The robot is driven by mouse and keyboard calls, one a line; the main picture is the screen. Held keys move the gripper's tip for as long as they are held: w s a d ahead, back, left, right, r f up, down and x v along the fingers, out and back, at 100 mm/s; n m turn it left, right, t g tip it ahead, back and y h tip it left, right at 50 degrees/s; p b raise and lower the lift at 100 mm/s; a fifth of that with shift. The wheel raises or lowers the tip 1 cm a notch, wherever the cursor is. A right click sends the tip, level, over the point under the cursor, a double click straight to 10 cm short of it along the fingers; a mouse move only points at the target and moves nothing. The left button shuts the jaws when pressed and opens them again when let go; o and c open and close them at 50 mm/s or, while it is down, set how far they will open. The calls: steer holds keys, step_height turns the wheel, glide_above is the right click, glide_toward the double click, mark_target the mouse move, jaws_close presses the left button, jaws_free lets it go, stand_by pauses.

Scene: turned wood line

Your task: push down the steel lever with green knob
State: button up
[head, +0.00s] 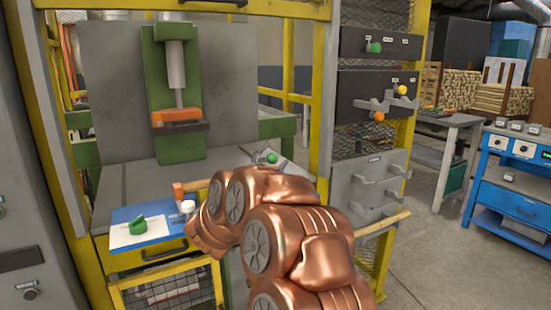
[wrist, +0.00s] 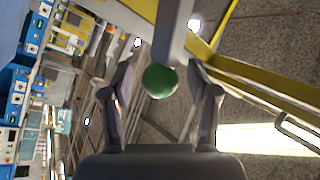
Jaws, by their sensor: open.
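The green knob (wrist: 160,81) is a round ball at the end of a straight grey steel lever (wrist: 174,32) in the wrist view. My gripper (wrist: 160,72) is open, with one finger on each side of the knob. I cannot tell whether either finger touches it. In the head view a green knob (head: 271,158) shows just above my copper arm, at the right of the press table. My arm hides most of the gripper and the lever there.
A green press with an orange block (head: 177,116) stands behind. A blue board with a green handle (head: 137,225) lies at the left. Panels (head: 375,95) at the right carry levers with green, yellow and orange knobs. A blue bench (head: 515,180) stands far right; floor before it is clear.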

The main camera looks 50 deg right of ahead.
steer(key=s+a, duration=0.2)
steer(key=a, duration=1.1)
steer(key=shift+s+f, duration=0.15)
steer(key=shift+f, duration=0.05)
